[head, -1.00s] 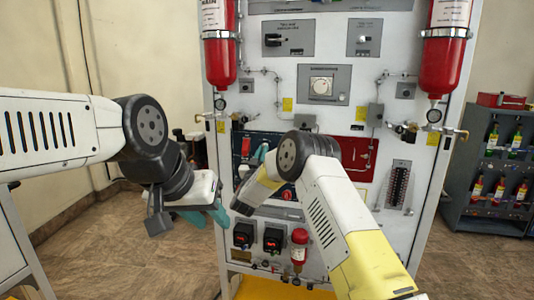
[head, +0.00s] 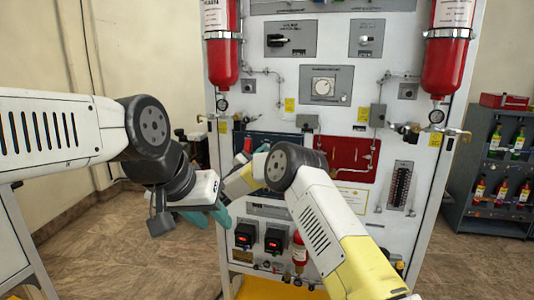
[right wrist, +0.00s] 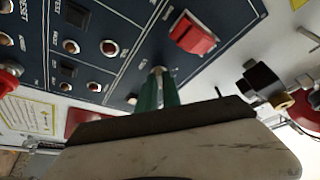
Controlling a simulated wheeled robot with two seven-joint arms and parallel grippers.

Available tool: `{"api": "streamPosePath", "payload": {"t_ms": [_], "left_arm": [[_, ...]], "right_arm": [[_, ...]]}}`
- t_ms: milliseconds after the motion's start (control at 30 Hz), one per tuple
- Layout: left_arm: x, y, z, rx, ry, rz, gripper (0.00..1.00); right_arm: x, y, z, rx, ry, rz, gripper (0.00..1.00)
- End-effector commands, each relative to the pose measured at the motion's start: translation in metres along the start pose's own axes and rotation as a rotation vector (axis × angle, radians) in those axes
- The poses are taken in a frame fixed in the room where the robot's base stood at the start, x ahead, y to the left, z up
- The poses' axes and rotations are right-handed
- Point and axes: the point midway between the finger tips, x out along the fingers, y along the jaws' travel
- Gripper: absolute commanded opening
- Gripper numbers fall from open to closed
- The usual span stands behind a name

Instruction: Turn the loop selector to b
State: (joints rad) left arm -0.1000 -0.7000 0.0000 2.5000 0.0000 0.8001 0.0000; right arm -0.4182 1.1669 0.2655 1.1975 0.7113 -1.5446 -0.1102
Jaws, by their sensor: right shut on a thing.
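The dark blue panel (head: 285,144) is on the front of the white trainer board, largely behind my right arm in the head view. In the right wrist view, the teal fingertips of my right gripper (right wrist: 158,92) reach this panel. They are shut on a small, mostly hidden metallic knob (right wrist: 158,71), which I take to be the loop selector; its position marks are not readable. A red square knob (right wrist: 192,34) stands beside it, apart from the fingers. My left gripper (head: 205,214) hangs with teal fingers apart and empty, in front of the board's left edge.
The white board (head: 275,85) carries a red panel (head: 346,158) and two red cylinders (head: 222,62) (head: 449,55). Valves and thin pipes project from it. A black valve fitting (right wrist: 262,82) is close to my right gripper. A bottle rack (head: 490,190) stands at the right.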

Motion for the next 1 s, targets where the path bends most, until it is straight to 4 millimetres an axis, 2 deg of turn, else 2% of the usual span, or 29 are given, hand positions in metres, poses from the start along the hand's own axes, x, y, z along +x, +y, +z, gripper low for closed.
{"api": "streamPosePath", "payload": {"t_ms": [667, 700, 800, 1000], "left_arm": [[0.0, 0.0, 0.0, 0.0, 0.0, 0.0, 0.36], [0.0, 0.0, 0.0, 0.0, 0.0, 0.0, 0.36], [0.0, 0.0, 0.0, 0.0, 0.0, 0.0, 0.36], [0.0, 0.0, 0.0, 0.0, 0.0, 0.0, 0.36]], "right_arm": [[0.001, -0.0011, -0.0006, 0.055, 0.0, 0.021, 0.0], [0.001, -0.0011, -0.0006, 0.055, 0.0, 0.021, 0.15], [0.001, -0.0008, -0.0006, 0.054, 0.0, 0.021, 0.31], [0.0006, -0.0006, -0.0003, 0.053, 0.0, 0.022, 0.31]]}}
